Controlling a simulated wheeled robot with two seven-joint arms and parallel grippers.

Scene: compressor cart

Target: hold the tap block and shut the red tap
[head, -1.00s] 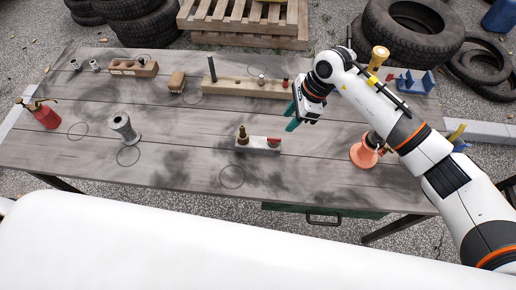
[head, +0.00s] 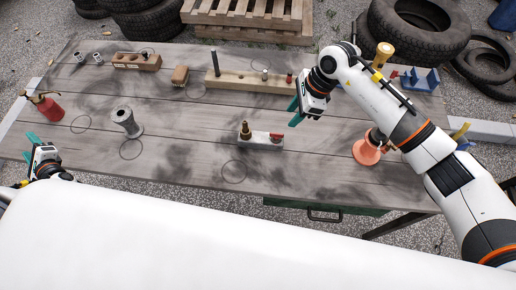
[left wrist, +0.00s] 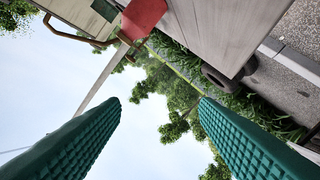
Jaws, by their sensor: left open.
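The tap block (head: 258,143) is a pale grey block near the middle of the table, with an upright brass fitting (head: 245,130) on its left end. The red tap (head: 276,135) is on its right part. My left gripper (head: 29,146) is open and empty at the table's left edge, far left of the block. In the left wrist view its green fingers (left wrist: 160,102) are wide apart with nothing between them. My right gripper (head: 295,112) is open and empty, above the table and up and right of the tap block. Nothing touches the block.
A red oil can (head: 48,109) stands beside my left gripper and shows in the left wrist view (left wrist: 143,17). A grey spool (head: 126,122) stands between it and the block. A long wooden block (head: 235,83) lies behind; an orange funnel-like object (head: 366,151) is at right. Table around the block is clear.

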